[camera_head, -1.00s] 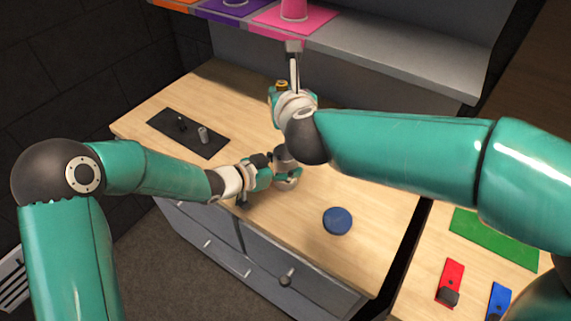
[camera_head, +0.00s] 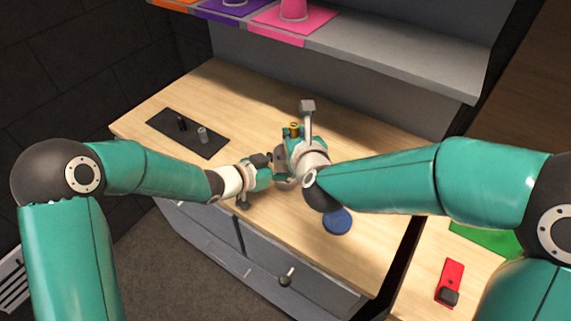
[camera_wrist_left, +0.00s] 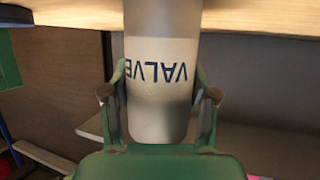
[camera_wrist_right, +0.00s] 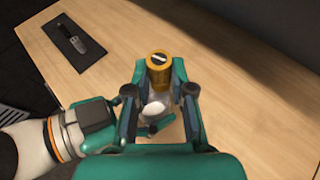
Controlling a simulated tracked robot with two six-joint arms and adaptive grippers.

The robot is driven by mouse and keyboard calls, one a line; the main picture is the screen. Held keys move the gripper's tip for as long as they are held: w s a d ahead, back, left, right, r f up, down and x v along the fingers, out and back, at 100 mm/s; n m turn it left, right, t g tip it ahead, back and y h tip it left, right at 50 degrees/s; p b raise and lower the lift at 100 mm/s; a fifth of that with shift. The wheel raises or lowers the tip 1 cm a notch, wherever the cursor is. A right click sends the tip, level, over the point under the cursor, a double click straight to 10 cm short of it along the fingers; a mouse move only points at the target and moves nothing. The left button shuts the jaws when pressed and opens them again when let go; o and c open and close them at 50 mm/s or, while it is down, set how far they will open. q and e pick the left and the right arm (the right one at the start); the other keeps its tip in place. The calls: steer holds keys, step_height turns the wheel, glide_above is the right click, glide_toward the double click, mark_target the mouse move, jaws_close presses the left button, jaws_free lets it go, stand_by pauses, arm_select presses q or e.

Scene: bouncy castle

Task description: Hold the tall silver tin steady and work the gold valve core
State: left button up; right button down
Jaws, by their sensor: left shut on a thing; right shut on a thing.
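The tall silver tin (camera_head: 280,158) stands on the wooden table, mostly hidden by my arms in the head view. In the left wrist view the tin (camera_wrist_left: 160,90) bears the word VALVE and sits between the fingers of my left gripper (camera_wrist_left: 160,97). My left gripper (camera_head: 272,172) is shut on it. The gold valve core (camera_head: 294,129) is in my right gripper (camera_head: 296,140), which is shut on it close above the tin. I cannot tell whether core and tin touch.
A blue disc (camera_head: 337,224) lies near the front table edge, partly under my right arm. A black mat (camera_head: 165,122) with small dark and grey pieces lies at left. A grey shelf (camera_head: 400,62) overhangs the back. A red plate (camera_head: 455,270) lies on the right-hand table.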

steer(key=shift+f, duration=0.25)
steer(key=c, duration=0.9)
jaws_free()
steer(key=v, duration=1.2)
